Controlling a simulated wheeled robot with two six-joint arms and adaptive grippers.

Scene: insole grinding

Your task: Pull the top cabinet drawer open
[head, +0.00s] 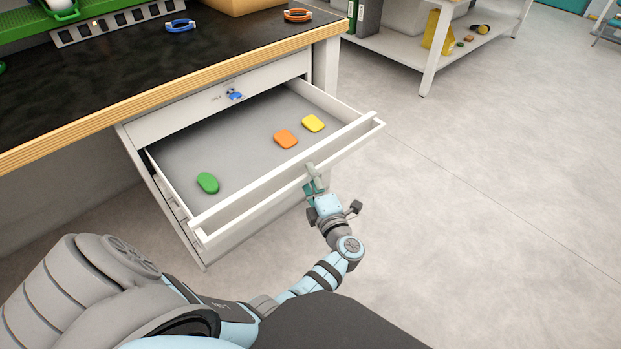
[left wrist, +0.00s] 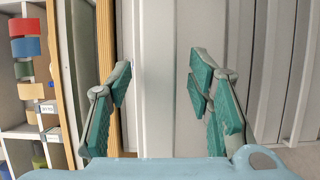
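The top cabinet drawer (head: 222,143) stands well out from under the workbench in the head view, its inside open to view. Its pale front has a long raised rail (head: 275,188). My left gripper (head: 314,180) is at this rail, near the middle of the front. In the left wrist view, the two teal fingers of my left gripper (left wrist: 160,78) are spread apart, with a pale upright strip of the front (left wrist: 155,110) between them. A gap shows beside the right finger. Contact with the rail cannot be told. My right gripper is not in view.
A green piece (head: 208,183), an orange piece (head: 286,139) and a yellow piece (head: 313,123) lie in the drawer. The workbench top (head: 130,75) overhangs the cabinet. A pale shelf unit (head: 385,55) stands at the back. Clear floor (head: 490,190) lies to the right.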

